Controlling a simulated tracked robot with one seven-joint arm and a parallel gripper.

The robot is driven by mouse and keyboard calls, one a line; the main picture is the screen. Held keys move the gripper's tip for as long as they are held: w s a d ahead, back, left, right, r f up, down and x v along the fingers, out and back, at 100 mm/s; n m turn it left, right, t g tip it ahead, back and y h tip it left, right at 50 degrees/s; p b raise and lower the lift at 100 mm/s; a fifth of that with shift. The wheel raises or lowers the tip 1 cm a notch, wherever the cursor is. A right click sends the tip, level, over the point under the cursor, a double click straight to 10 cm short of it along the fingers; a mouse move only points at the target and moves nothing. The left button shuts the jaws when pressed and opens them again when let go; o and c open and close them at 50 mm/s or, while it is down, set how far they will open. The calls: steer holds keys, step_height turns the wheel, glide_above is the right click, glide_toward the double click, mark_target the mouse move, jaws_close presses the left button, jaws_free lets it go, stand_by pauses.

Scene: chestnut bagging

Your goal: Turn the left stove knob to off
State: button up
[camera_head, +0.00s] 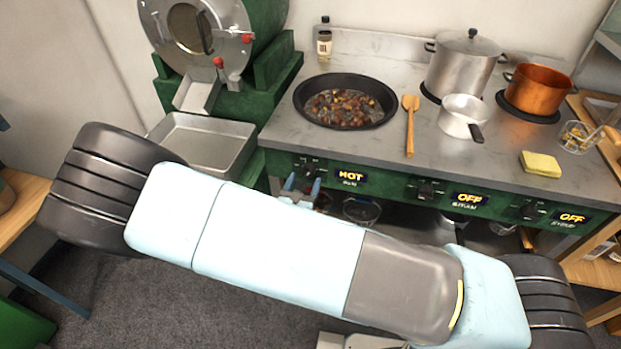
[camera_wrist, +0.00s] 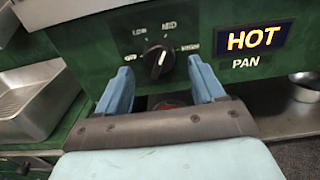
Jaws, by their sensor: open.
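The left stove knob (camera_wrist: 158,62) is a black dial on the green stove front, with OFF, LOW, MED and HIGH printed around it. Its pale mark seems to lean up and right; the exact setting is hard to read. The display (camera_wrist: 257,39) beside it reads HOT above the label PAN, and it also shows in the head view (camera_head: 351,176). My gripper (camera_wrist: 160,70) is open, its two blue fingers pointing at the panel, one on each side below the knob. No contact with the knob shows. In the head view my gripper (camera_head: 302,185) is partly hidden behind my arm.
A dark pan (camera_head: 345,82) of chestnuts sits above the knob on the stove top. Two other knobs to the right have OFF displays (camera_head: 469,199). A metal tray (camera_head: 207,143) stands left of the stove. Pots and a yellow sponge (camera_head: 540,163) occupy the right side.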

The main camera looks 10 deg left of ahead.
steer(key=shift+w+d, duration=0.1)
steer(key=shift+w, duration=1.25)
steer(key=c, duration=1)
steer(key=shift+o, duration=1)
steer(key=shift+d, duration=0.55)
steer(key=shift+a, duration=0.25)
steer(key=shift+c, duration=1.3)
steer(key=shift+a, duration=0.15)
